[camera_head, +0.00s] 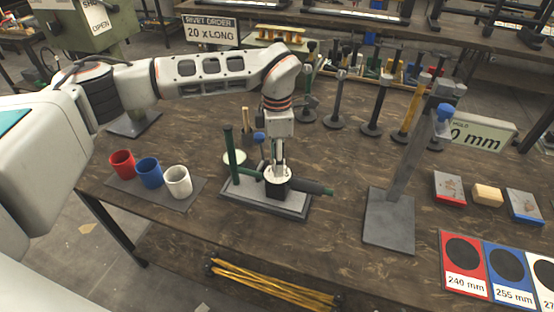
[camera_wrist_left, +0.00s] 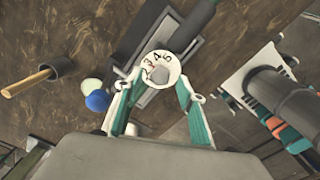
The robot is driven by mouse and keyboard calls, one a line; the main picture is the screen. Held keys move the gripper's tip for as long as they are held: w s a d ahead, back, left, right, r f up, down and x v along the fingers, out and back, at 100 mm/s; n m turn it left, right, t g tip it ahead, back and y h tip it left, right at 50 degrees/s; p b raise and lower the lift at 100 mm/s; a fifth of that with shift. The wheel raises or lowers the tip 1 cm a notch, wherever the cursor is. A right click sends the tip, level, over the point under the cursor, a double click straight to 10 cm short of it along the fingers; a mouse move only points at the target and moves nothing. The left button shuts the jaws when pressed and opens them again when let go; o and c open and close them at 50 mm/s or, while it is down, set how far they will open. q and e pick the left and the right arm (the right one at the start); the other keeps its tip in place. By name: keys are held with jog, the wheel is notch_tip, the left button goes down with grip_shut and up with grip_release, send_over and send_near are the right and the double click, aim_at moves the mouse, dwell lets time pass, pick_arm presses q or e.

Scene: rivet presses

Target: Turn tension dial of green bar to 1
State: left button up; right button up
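The green bar press stands on a grey base plate (camera_head: 240,198) on the table. It has a green upright post (camera_head: 230,150) and a dark green horizontal bar (camera_head: 312,188). Its white tension dial (camera_head: 268,176) sits on a black cylinder. In the left wrist view the dial (camera_wrist_left: 160,67) shows black numerals, among them 3, 4 and 5. My left gripper (camera_head: 279,166) points down at the dial. In the left wrist view its fingertips (camera_wrist_left: 158,80) lie on either side of the dial; whether they touch it is unclear. My right gripper is not in view.
Red, blue and white cups (camera_head: 149,171) stand on a mat to the left. A tall grey stand (camera_head: 402,172) with a blue knob is to the right. Several upright tools (camera_head: 338,104) stand behind. Coloured blocks (camera_head: 487,196) and size cards (camera_head: 464,268) lie at the right.

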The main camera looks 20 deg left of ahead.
pick_arm(q)
jog(key=shift+f, duration=0.5)
jog(key=c, duration=1.1)
